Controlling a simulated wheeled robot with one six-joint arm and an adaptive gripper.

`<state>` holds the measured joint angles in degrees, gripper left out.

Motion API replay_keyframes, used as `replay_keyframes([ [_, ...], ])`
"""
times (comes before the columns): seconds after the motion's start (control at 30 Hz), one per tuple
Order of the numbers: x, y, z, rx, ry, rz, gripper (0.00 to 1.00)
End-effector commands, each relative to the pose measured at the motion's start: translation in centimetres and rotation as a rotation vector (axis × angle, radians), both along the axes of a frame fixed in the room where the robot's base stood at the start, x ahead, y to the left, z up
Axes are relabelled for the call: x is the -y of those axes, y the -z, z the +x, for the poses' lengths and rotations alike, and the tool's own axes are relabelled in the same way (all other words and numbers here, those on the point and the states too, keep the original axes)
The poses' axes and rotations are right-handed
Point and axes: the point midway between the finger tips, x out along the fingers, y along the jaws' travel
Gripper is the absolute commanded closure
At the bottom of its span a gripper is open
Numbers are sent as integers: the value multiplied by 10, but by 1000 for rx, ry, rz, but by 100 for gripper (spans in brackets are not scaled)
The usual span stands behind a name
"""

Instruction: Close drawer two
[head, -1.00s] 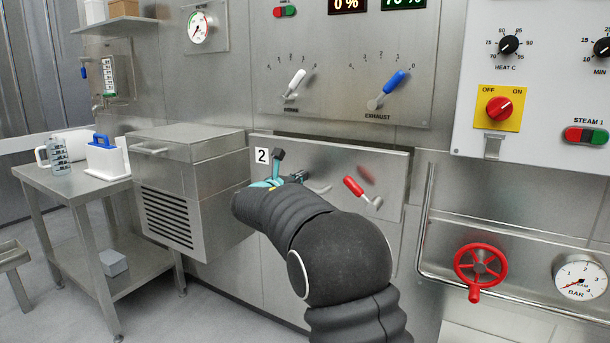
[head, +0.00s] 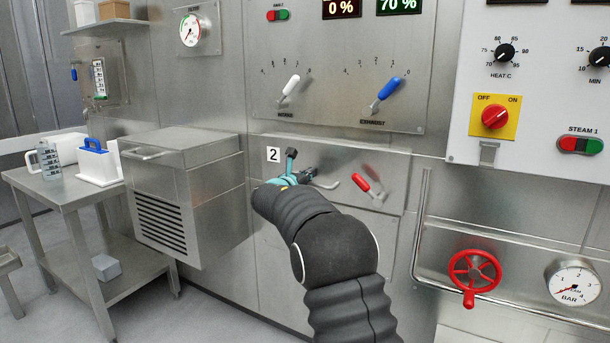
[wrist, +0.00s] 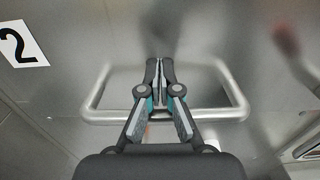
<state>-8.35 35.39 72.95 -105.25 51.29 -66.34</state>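Drawer two's front (head: 335,165) is a steel panel in the wall, with a "2" label at its upper left. It looks flush or nearly flush; I cannot tell whether a small gap is left. Its bar handle (wrist: 100,105) spans the wrist view, and its right end shows in the head view (head: 328,186). My gripper (wrist: 159,68) is shut, its fingertips together and no thing seen between them. The fingers reach past the handle bar, and their tips are at or very close to the drawer front. My arm hides the lower part of the drawer front in the head view.
A red lever (head: 367,188) is right of the handle. A steel box unit (head: 190,205) juts from the wall at left, beside a steel table (head: 68,190). A red valve wheel (head: 474,272) and a pipe (head: 418,235) are at lower right.

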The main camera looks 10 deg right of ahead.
Motion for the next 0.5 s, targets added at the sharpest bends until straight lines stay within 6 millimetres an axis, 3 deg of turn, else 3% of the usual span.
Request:
replay_keyframes([
  [0.17,5,-2,-4,4,10,-2,100],
  [0.37,-19,-1,-20,3,5,-3,100],
  [0.5,-39,-1,-42,2,5,-2,100],
])
